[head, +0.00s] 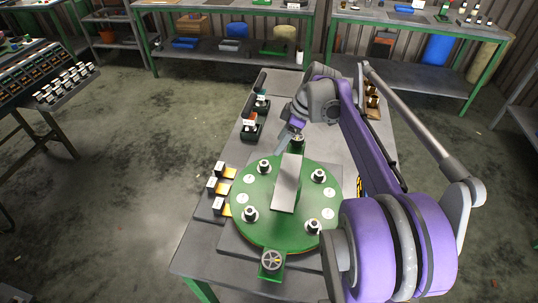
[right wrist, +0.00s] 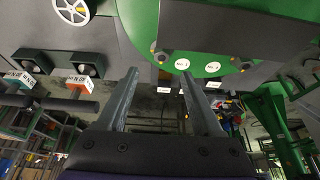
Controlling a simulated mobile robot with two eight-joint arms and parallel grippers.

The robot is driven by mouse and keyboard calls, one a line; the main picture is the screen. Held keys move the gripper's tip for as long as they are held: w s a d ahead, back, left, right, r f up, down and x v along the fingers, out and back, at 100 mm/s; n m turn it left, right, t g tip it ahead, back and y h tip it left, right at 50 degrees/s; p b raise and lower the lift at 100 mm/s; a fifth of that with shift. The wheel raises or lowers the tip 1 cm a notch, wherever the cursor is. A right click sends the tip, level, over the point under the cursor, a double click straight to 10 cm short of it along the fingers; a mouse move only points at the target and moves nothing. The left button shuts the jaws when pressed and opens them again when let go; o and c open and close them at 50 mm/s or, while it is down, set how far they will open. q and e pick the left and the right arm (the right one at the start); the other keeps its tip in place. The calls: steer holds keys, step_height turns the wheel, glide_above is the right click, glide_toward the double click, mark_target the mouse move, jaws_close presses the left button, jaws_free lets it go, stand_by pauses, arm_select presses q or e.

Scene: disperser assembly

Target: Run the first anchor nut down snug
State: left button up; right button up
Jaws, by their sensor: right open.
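A round green plate (head: 258,222) lies on the near part of the bench, with a grey block (head: 287,185) across its middle. Several dark anchor nuts or studs with pale tops stand around it, at back left (head: 264,167), back right (head: 318,176), front left (head: 250,214) and front right (head: 313,226). I cannot tell how far down any nut sits. My right gripper (head: 288,143) is above the plate's far edge. In the right wrist view its fingers (right wrist: 163,88) are apart with nothing between them, and part of the plate (right wrist: 205,20) shows beyond. My left gripper is not in view.
A handwheel (head: 271,261) sits at the plate's near edge. Small labelled blocks (head: 222,188) stand left of the plate. Dark bins (head: 252,130) with labels line the bench's left side. A brown tray (head: 372,105) is at the far right. My right arm covers much of the bench's right side.

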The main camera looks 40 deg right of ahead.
mark_target(266, 164)
steer(key=x, duration=1)
steer(key=shift+s+a+f+b, duration=0.15)
steer(key=shift+a+b, duration=0.05)
steer(key=shift+b, duration=0.1)
jaws_close()
